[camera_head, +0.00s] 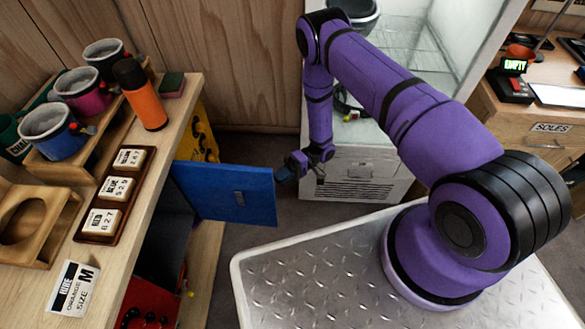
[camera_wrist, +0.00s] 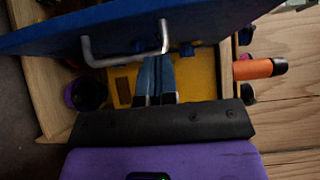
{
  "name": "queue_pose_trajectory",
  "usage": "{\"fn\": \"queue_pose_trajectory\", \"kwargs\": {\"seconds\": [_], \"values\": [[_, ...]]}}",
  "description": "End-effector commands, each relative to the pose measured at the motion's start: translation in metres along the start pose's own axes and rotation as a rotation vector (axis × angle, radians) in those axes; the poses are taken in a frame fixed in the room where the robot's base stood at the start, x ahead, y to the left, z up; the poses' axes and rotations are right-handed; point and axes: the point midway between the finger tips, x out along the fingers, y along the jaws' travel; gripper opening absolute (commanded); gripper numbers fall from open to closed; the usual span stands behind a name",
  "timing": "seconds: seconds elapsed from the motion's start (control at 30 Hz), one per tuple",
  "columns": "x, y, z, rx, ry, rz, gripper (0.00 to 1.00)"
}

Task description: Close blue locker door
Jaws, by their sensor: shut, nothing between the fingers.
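The blue locker door (camera_head: 225,193) stands open, jutting out to the right from the wooden shelf unit (camera_head: 205,262) in the head view. A small grey fitting shows on its face. In the wrist view the blue door (camera_wrist: 215,14) fills the top, with a bent metal handle (camera_wrist: 122,60) on it. My gripper (camera_head: 284,173) is shut and empty, just beyond the door's free right edge. In the wrist view the shut fingers (camera_wrist: 157,75) point toward the door and handle; I cannot tell whether they touch. The locker's inside is mostly hidden.
The shelf top holds several mugs (camera_head: 49,131), an orange bottle (camera_head: 140,93) and a tray of labelled blocks (camera_head: 114,190). A yellow panel (camera_wrist: 195,80) shows behind the fingers. A white cabinet (camera_head: 360,172) stands behind my arm. Some floor is clear below the door.

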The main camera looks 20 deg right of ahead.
Motion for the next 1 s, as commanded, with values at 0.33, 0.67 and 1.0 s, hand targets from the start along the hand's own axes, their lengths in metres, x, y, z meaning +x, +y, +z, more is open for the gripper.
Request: {"fn": "queue_pose_trajectory", "kwargs": {"seconds": [0.33, 0.67, 1.0], "values": [[0.026, 0.0, 0.027, 0.0, 0.0, 0.001, 0.0], [0.027, 0.0, 0.028, -0.002, 0.002, 0.001, 0.0], [0.035, -0.001, 0.039, 0.002, 0.05, -0.002, 0.0]]}}
